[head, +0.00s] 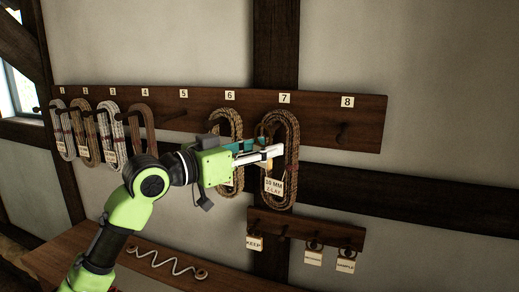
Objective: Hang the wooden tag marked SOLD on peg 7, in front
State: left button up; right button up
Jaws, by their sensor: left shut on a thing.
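My left gripper (272,153) reaches in from the left and is shut at the front of the rope coil (292,165) on peg 7. A small pale piece shows at its fingertips. It looks like a wooden tag, but no lettering can be read on it. The number plate 7 (284,98) is above the coil. The coil hides most of peg 7, and I cannot tell whether the gripper touches the coil. A label reading 10 MM Z-LAY (274,187) hangs low on the coil. My right gripper is not in view.
A lower rack (265,221) holds tags KEEP (254,243), one unclear (313,258) and SAMPLE (345,265); a peg between the first two looks bare. Coils hang on pegs 1 to 4 and 6. Peg 8 (341,131) is bare. A bench (110,245) stands below.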

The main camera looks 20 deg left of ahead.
pick_arm(q)
jog(key=shift+w+f, duration=0.1)
jog(key=shift+w, duration=0.95)
jog(key=shift+w+d+f+p, duration=0.15)
jog(key=shift+w+f, duration=0.1)
jog(key=shift+w, duration=0.85)
jog(key=shift+w+f+p, duration=0.15)
jog(key=shift+w+f, duration=0.05)
jog(key=shift+w, duration=0.85)
jog(key=shift+w+f, duration=0.1)
jog(key=o, duration=1)
